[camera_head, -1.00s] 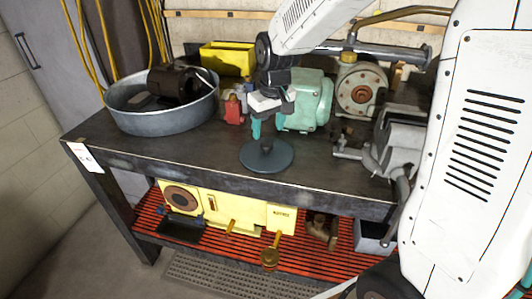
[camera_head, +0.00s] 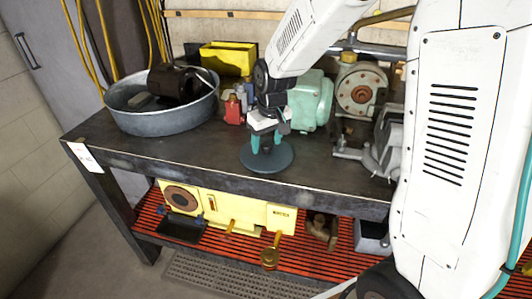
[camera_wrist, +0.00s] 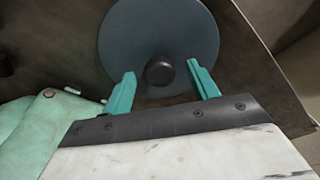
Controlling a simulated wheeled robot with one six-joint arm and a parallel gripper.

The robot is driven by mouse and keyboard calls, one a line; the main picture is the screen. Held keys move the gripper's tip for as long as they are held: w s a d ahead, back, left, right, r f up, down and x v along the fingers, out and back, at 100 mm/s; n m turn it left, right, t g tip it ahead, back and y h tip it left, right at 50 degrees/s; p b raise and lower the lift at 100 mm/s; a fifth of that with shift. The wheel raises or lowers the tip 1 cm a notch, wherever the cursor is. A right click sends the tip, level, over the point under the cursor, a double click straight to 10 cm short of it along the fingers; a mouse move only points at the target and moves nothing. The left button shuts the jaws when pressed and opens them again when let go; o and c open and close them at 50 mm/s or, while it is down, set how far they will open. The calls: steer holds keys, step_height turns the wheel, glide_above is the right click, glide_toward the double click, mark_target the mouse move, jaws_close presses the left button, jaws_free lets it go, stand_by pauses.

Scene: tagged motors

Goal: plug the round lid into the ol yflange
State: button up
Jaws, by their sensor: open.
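The round lid (camera_head: 268,166) is a flat dark blue-grey disc lying on the workbench near its front edge. In the wrist view the lid (camera_wrist: 125,40) shows a dark central knob (camera_wrist: 159,71). My gripper (camera_head: 268,147) is over the lid, pointing down. In the wrist view its teal fingers (camera_wrist: 161,72) are open, one on each side of the knob, with gaps between them and it. I cannot tell for sure which part is the flange; a grey pump (camera_head: 361,88) with a round, red-centred face stands behind on the bench.
A green motor (camera_head: 312,98) stands close behind my gripper. A round metal tub (camera_head: 160,121) holding a dark motor is at the left. A red bottle-like item (camera_head: 233,110) and a yellow bin (camera_head: 228,57) stand nearby. The front-left bench top (camera_head: 180,151) is clear.

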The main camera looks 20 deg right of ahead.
mark_target(267, 143)
steer(key=c, duration=1)
steer(key=shift+r, duration=0.2)
steer(key=shift+r, duration=0.3)
steer(key=r, duration=0.3)
steer(key=shift+s+d, duration=0.1)
steer(key=shift+s, duration=0.1)
steer(key=s+d, duration=0.3)
steer(key=s, duration=0.4)
steer(key=s+d+r, duration=0.1)
steer(key=s+d, duration=0.1)
steer(key=s, duration=0.5)
steer(key=shift+s+d, duration=0.25)
steer(key=shift+d, duration=0.15)
